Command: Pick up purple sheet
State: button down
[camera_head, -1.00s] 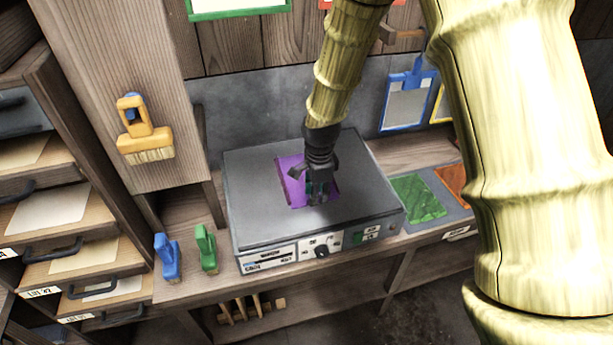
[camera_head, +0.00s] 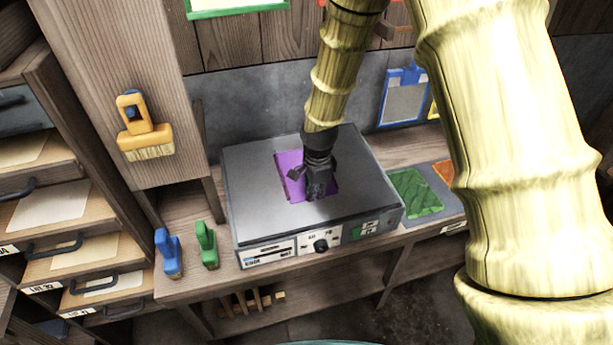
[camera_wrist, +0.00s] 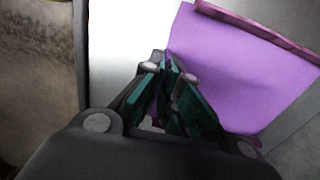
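The purple sheet (camera_head: 291,176) lies on the grey top of the box-shaped machine (camera_head: 250,205), partly hidden by my gripper. In the wrist view, the purple sheet (camera_wrist: 235,75) spreads to the right of the fingers and has a darker pink-purple strip along its far edge. My gripper (camera_head: 317,192) points down at the sheet's near right part. In the wrist view, the fingers of my gripper (camera_wrist: 168,70) are close together, with a narrow bit of purple between their teal pads. The sheet's edge appears pinched there. No clear lift off the machine shows.
Green (camera_head: 416,194) and orange (camera_head: 443,172) sheets lie right of the machine. Blue (camera_head: 168,253) and green (camera_head: 207,245) handled tools stand to its left. A yellow brush (camera_head: 146,130) hangs on the wooden cabinet. Drawers (camera_head: 60,215) stand at far left.

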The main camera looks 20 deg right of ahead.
jog(key=shift+r, duration=0.15)
jog(key=shift+r+b, duration=0.5)
jog(key=shift+s+r+b, duration=0.2)
jog(key=shift+r+b, duration=0.15)
jog(key=shift+r, duration=0.15)
jog(key=shift+s+r+b, duration=0.15)
jog(key=shift+r+b, duration=0.2)
jog(key=shift+r, duration=0.15)
jog(key=s+a+r+b, duration=0.1)
jog(key=s+b, duration=0.3)
jog(key=s, duration=1.1)
jog(key=shift+a+r, duration=0.35)
jog(key=shift+a, duration=0.4)
